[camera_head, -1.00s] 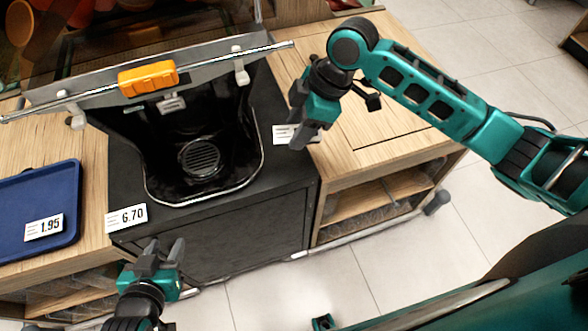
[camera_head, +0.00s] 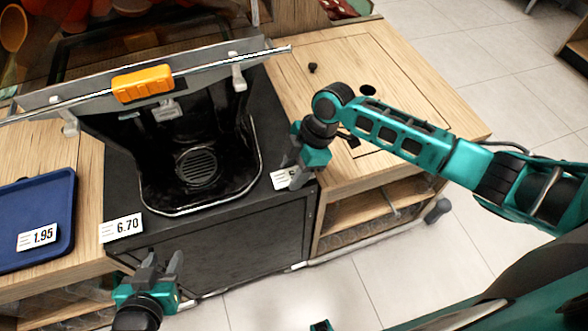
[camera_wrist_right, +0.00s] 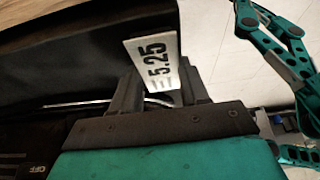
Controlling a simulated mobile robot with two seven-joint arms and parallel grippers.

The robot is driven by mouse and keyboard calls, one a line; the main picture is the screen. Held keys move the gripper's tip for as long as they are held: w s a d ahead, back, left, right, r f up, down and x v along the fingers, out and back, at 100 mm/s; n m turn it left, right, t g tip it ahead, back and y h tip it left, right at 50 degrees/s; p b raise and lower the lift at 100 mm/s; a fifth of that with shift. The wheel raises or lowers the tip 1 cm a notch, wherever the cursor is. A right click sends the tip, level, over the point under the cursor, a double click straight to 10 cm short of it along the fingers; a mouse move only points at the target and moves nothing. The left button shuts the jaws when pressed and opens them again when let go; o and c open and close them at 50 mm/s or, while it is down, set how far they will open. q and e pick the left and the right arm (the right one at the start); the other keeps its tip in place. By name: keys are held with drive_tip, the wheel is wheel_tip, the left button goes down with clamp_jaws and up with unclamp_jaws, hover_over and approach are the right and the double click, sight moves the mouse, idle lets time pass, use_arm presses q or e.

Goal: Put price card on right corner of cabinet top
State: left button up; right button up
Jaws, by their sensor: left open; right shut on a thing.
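A white price card (camera_head: 284,180) is held in my right gripper (camera_head: 294,176), close to the front right corner of the black cabinet top (camera_head: 262,195). I cannot tell whether the card touches the top. In the right wrist view the card (camera_wrist_right: 155,62) reads 5.25 and sits between the fingers of the right gripper (camera_wrist_right: 162,92). My left gripper (camera_head: 160,262) is open and empty in front of the cabinet's left side, below another price card (camera_head: 121,228) marked 6.70 at the front left corner.
The black juicer (camera_head: 190,130) with an orange part (camera_head: 142,83) stands on the cabinet top. A blue tray (camera_head: 60,205) with a 1.95 card (camera_head: 37,236) lies on the wooden counter at left. The wooden counter (camera_head: 345,60) at right is mostly bare.

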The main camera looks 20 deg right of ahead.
drive_tip(key=shift+f, duration=0.1)
drive_tip(key=shift+f, duration=0.15)
drive_tip(key=o, duration=1)
drive_tip(key=shift+c, duration=0.2)
drive_tip(key=shift+o, duration=0.4)
drive_tip(key=p+v, duration=0.1)
drive_tip(key=v, duration=1.1)
